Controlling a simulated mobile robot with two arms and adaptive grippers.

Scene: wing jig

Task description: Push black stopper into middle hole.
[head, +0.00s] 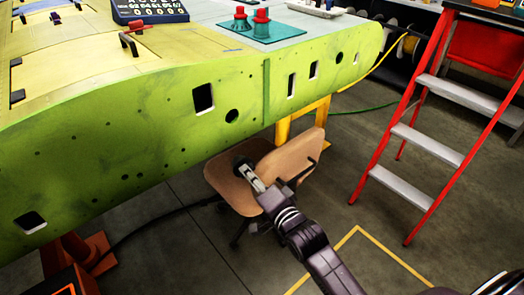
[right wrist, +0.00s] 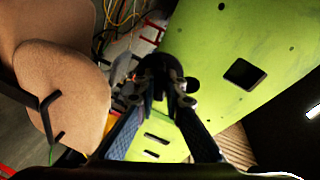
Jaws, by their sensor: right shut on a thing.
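My right gripper (head: 250,175) is shut on the black stopper (head: 240,162), a round dark piece at its fingertips. In the right wrist view the stopper (right wrist: 160,68) sits dark between the fingertips (right wrist: 167,92). The light green wing side (head: 150,125) has several openings. A round dark hole (head: 232,116) lies between a rectangular cutout (head: 203,97) and a narrow slot (head: 291,85). In the head view the stopper appears below this hole and apart from the panel. My left gripper is in neither view.
A tan chair (head: 232,186) stands behind the right gripper, below the wing. A red stepladder (head: 440,140) stands at the right. A yellow support (head: 310,118) is under the wing. Red pieces on a teal plate (head: 275,34) rest on top. A black cable (head: 150,222) crosses the floor.

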